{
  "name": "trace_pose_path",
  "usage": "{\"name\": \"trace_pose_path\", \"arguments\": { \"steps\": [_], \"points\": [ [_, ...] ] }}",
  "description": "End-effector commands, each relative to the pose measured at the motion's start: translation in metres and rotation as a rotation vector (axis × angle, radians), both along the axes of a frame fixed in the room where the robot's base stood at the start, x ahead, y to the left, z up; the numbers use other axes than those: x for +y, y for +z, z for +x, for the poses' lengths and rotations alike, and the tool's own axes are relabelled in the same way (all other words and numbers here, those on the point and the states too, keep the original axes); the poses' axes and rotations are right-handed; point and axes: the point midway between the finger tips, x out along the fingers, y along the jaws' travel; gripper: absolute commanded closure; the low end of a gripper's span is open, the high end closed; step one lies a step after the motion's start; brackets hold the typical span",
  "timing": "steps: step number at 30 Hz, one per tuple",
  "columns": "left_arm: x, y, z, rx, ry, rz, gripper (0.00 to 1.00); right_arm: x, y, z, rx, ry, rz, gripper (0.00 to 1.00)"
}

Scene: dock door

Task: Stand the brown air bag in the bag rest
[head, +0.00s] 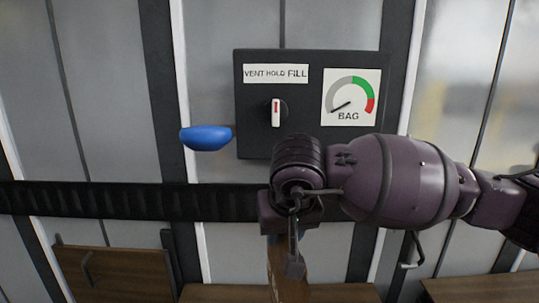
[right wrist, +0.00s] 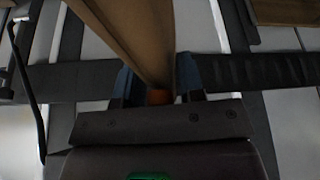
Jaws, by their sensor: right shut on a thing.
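The brown air bag (right wrist: 130,32) is a long flat brown piece in the right wrist view, with an orange part (right wrist: 159,97) at its end between the fingers. My right gripper (right wrist: 157,85) is shut on this end. In the head view, my right gripper (head: 293,258) hangs in front of the wall below the control panel, and a brown strip of the bag (head: 283,287) shows below it, cut off by the frame's bottom edge. I cannot pick out the bag rest in either view. My left gripper is not in view.
A dark control panel (head: 247,120) holds a VENT HOLD FILL knob (head: 276,113) and a BAG gauge (head: 350,97) with its needle at lower left. A blue rounded object (head: 205,137) sits left of it. A black rail (head: 110,201) crosses the wall. Brown boards (head: 125,275) stand low at left.

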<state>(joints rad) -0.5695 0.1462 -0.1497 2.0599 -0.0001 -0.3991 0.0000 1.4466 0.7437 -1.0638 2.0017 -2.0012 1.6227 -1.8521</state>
Motion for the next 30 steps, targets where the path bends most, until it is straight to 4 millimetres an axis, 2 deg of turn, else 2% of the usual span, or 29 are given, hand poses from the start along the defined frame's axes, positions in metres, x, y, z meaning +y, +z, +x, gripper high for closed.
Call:
{"name": "trace_pose_path", "arguments": {
  "steps": [8, 18, 24, 30],
  "points": [
    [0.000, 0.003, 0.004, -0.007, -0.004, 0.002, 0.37, -0.067, -0.014, -0.020, 0.002, -0.020, -0.001, 1.00],
    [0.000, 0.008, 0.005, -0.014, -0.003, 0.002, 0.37, -0.144, -0.050, -0.052, 0.001, -0.122, -0.002, 1.00],
    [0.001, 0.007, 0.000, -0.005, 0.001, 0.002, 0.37, -0.173, -0.075, -0.065, 0.000, -0.178, -0.002, 1.00],
    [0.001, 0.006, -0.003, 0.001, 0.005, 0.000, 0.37, -0.183, -0.090, -0.073, -0.002, -0.199, -0.001, 1.00]
  ]
}}
